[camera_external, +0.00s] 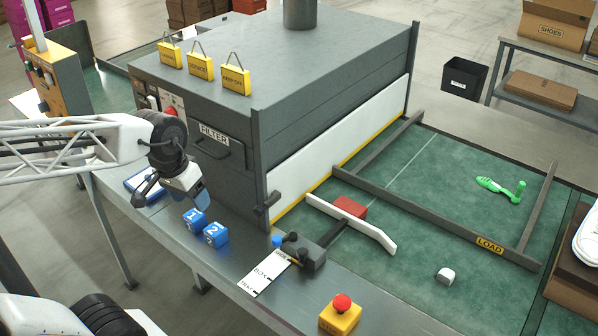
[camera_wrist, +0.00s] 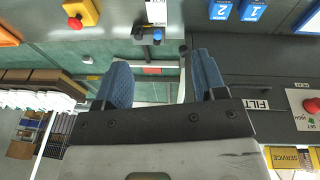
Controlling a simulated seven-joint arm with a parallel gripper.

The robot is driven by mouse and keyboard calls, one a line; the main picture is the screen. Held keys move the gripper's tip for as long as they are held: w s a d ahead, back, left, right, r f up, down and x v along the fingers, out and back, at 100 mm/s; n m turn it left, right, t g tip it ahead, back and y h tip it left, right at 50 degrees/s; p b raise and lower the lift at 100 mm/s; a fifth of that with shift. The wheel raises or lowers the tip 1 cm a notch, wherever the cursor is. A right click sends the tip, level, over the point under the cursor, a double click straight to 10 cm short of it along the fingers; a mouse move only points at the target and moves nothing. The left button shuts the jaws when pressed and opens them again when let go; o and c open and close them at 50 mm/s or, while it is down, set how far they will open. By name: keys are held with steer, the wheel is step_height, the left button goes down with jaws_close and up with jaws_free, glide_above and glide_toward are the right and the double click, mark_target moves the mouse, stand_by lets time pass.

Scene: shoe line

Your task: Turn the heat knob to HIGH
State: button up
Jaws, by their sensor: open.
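In the external view the heat knob (camera_external: 171,111) shows on the oven's front panel, just above my wrist, which hides part of that panel. I cannot read its setting. My gripper (camera_external: 172,192) is open and empty, below and in front of the panel. Its two blue fingers are wide apart in the wrist view (camera_wrist: 162,62), touching nothing.
The grey oven (camera_external: 300,50) has a FILTER drawer handle (camera_external: 215,140) beside the panel and yellow tags (camera_external: 201,66) on top. Blue blocks 1 and 2 (camera_external: 215,234) stand on the bench near my gripper. A red stop button (camera_external: 341,304) and a lever box (camera_external: 308,252) are farther right.

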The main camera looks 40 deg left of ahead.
steer(key=shift+o, duration=0.2)
steer(key=shift+w+a+f+n+h, duration=0.1)
steer(key=shift+w+n+h, duration=0.2)
steer(key=shift+w+n, duration=0.25)
steer(key=w+a+f+n+t+h, duration=0.2)
steer(key=w+a+n+t+h, duration=0.45)
steer(key=w+a+n, duration=1.05)
steer(key=n+t+y, duration=0.8)
steer(key=n+t, duration=0.1)
steer(key=n, duration=0.8)
glide_toward(170, 115)
steer(key=w+a, duration=0.2)
steer(key=shift+s+d+f+m, duration=0.15)
steer(key=shift+f+m, duration=0.1)
steer(key=shift+f, duration=0.05)
steer(key=shift+w, duration=3.9)
